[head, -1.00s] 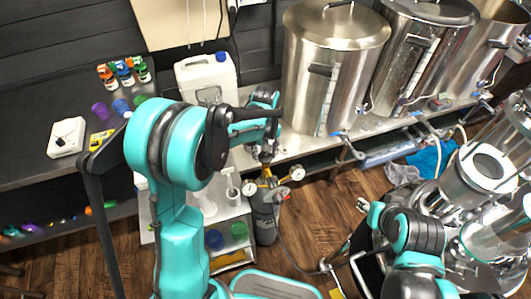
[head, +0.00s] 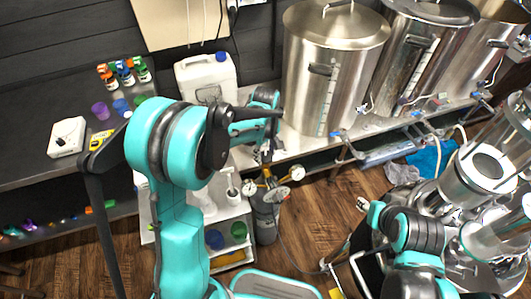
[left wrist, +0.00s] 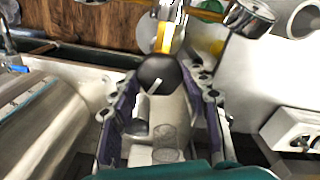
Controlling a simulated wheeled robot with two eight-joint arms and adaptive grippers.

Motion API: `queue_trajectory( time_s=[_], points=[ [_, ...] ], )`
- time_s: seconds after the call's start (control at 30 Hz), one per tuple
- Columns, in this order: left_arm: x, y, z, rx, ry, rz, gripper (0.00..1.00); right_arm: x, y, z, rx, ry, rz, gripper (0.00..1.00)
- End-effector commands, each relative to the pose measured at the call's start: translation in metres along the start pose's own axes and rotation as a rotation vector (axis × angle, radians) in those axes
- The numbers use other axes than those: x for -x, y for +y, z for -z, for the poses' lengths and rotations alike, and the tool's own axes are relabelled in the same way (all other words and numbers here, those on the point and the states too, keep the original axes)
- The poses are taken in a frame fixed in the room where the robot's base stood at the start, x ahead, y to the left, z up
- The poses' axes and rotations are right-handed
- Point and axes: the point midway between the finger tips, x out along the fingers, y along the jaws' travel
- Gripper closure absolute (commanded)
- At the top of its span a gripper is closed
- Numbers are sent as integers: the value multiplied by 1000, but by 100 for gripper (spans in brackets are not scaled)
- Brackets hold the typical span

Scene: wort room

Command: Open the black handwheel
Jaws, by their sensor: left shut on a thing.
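The black handwheel (left wrist: 157,73) is a round dark knob with a pale mark, seen in the left wrist view between the fingertips of my left gripper (left wrist: 160,82). The fingers, with purple inner sides, are closed on it from both sides. In the head view my left gripper (head: 264,152) points down over the gas cylinder (head: 265,222) and its brass regulator (head: 266,182); there the handwheel is hidden by the gripper. The right arm shows at the lower right, but its gripper cannot be made out.
Round gauges (head: 248,188) sit close below the left gripper. A white jerrycan (head: 205,80) and a large steel kettle (head: 333,65) stand on the bench behind. A small white shelf cart (head: 228,212) is left of the cylinder. Wooden floor (head: 325,215) is open to the right.

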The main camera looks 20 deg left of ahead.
Motion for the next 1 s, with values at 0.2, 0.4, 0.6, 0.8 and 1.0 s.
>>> queue_trajectory(
  time_s=[0.2,0.4,0.6,0.8,1.0],
  points=[
    [-1,0,0,-1,-1,1,83,0,0,0,0,0,0,60],
    [0,0,0,-1,-1,1,34,0,0,0,0,0,0,60],
    [0,0,0,-1,0,0,34,0,0,0,0,0,0,60],
    [16,0,0,-1,0,0,34,0,0,0,0,0,0,60],
    [58,0,0,-1,0,0,34,0,0,0,0,0,0,60]
  ],
)
